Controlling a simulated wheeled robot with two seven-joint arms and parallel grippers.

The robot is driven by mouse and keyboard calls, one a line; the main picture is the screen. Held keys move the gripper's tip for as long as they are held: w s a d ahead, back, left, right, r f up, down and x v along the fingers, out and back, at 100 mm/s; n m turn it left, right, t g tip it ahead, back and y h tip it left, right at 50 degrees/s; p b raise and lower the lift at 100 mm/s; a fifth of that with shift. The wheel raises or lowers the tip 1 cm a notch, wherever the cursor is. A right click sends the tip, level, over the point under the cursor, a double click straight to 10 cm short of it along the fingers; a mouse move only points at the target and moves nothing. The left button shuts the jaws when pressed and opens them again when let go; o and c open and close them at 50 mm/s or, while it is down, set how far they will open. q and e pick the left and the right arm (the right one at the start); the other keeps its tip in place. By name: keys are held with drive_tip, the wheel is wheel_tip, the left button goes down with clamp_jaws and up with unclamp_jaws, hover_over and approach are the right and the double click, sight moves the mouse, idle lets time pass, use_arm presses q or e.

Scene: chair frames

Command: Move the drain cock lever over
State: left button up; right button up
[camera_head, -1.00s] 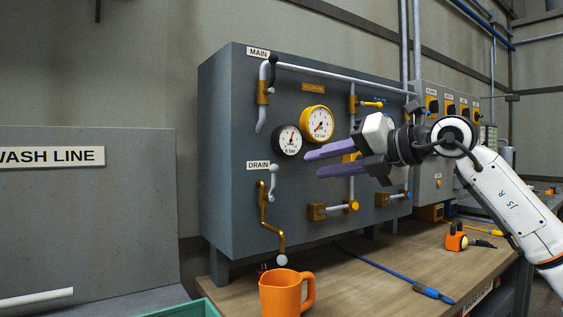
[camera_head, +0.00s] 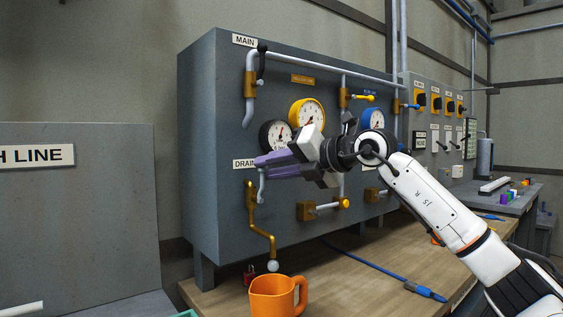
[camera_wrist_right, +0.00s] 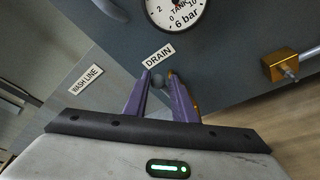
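The drain cock lever (camera_head: 261,188) is a pale grey handle on the panel, beside the DRAIN label (camera_head: 244,163), above the brass drain pipe (camera_head: 252,212). My right gripper (camera_head: 262,166) is at the lever's top, and its purple fingers hide the upper end in the head view. In the right wrist view the lever's round grey knob (camera_wrist_right: 158,81) shows between the two fingertips (camera_wrist_right: 159,78). The fingers are apart, with a gap around the knob; contact is not clear. My left gripper is not in view.
An orange mug (camera_head: 275,298) stands on the bench below the drain outlet. Gauges (camera_head: 306,113), other valves and a MAIN lever (camera_head: 261,62) are on the grey panel (camera_head: 215,120).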

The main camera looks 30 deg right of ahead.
drive_tip(key=shift+a, duration=0.1)
drive_tip(key=shift+d+f, duration=0.2)
drive_tip(key=shift+d, duration=0.55)
drive_tip(key=shift+c, duration=0.4)
drive_tip(key=shift+d+f, duration=0.2)
drive_tip(key=shift+d, duration=0.15)
drive_tip(key=shift+f, duration=0.1)
drive_tip(key=shift+w+d+f, duration=0.1)
drive_tip(key=shift+d+f, duration=0.1)
drive_tip(key=shift+d, duration=0.35)
drive_tip(key=shift+d+f, duration=0.15)
drive_tip(key=shift+d, duration=0.35)
